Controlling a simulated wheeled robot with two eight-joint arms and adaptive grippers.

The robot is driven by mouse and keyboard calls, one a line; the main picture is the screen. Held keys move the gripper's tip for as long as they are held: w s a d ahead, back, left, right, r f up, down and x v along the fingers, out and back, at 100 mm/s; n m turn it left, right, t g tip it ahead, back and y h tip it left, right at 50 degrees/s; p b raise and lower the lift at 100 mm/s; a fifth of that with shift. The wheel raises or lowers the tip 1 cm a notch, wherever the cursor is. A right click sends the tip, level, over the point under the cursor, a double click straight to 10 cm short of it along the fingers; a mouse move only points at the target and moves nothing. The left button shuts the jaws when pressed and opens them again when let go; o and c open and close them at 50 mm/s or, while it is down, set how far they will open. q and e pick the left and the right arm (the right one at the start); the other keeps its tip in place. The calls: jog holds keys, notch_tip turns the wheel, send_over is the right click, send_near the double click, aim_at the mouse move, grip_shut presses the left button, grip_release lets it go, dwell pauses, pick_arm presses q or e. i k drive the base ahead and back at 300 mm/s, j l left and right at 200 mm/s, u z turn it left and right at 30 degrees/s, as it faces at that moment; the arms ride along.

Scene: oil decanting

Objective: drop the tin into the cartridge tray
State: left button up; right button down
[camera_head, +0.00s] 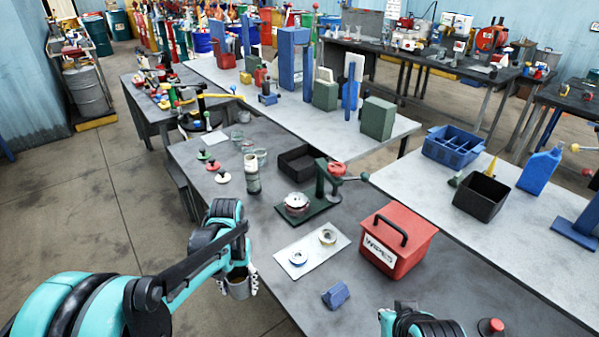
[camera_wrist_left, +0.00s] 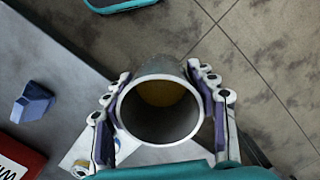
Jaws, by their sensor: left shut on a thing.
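My left gripper (camera_head: 240,280) is shut on an open-topped grey metal tin (camera_head: 238,288), by the near left edge of the workbench. In the left wrist view the gripper fingers (camera_wrist_left: 160,112) clasp both sides of the tin (camera_wrist_left: 128,108), and its inside shows yellow-brown at the far end. A black open tray (camera_head: 302,162) lies on the bench behind the green press; a black bin (camera_head: 481,196) stands on the right bench. I cannot tell which is the cartridge tray. The tin is apart from both.
A green hand press (camera_head: 322,195), a red wipes box (camera_head: 397,242), a white plate (camera_head: 312,252) with two rings and a blue block (camera_head: 336,295) occupy the bench. A grey-green cylinder (camera_head: 252,175) stands left of the black tray. A blue divided crate (camera_head: 453,146) is on the right bench.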

aim_at(301, 167)
jog(key=i+j+z, duration=0.55)
jog(key=j, duration=0.2)
jog(key=j+z, duration=0.25)
jog(key=j, duration=0.2)
jog(key=i+j+z, duration=0.3)
jog(key=j, duration=0.15)
jog(key=j+z, duration=0.25)
jog(key=j, duration=0.25)
jog(key=j+z, duration=0.3)
jog(key=j, duration=0.2)
jog(key=i+j, duration=0.3)
jog(key=j, duration=0.15)
